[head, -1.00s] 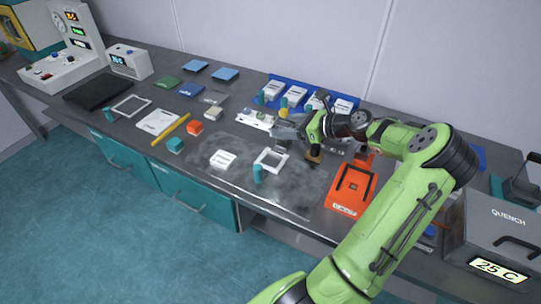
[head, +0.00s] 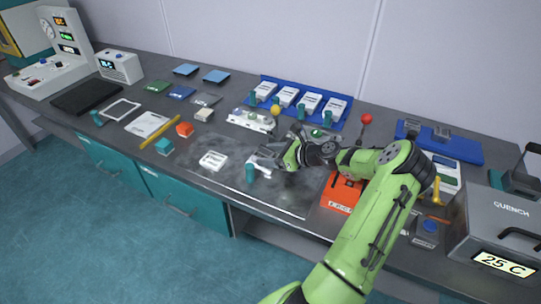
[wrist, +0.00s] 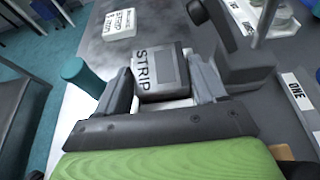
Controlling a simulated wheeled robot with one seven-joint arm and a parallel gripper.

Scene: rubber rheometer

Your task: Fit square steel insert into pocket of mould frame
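The square steel insert (wrist: 158,72), a grey block marked STRIP, sits between the two fingers of my gripper (wrist: 165,92) in the wrist view. The fingers appear to press on its left and right sides. The white mould frame (wrist: 76,106) lies under and beside the gripper, with its teal handle (wrist: 82,74) at the left. In the head view my gripper (head: 270,155) is over the frame, and the teal handle (head: 250,172) shows in front. Most of the frame and its pocket are hidden, so I cannot tell whether the insert is in the pocket.
A white block marked STRIP (head: 213,160) lies left of the frame. An orange tray (head: 338,196) is at the right, partly behind my arm. A white fixture with knobs (head: 250,121) and a blue rack of white units (head: 346,120) stand behind. The grey QUENCH box (head: 500,235) is far right.

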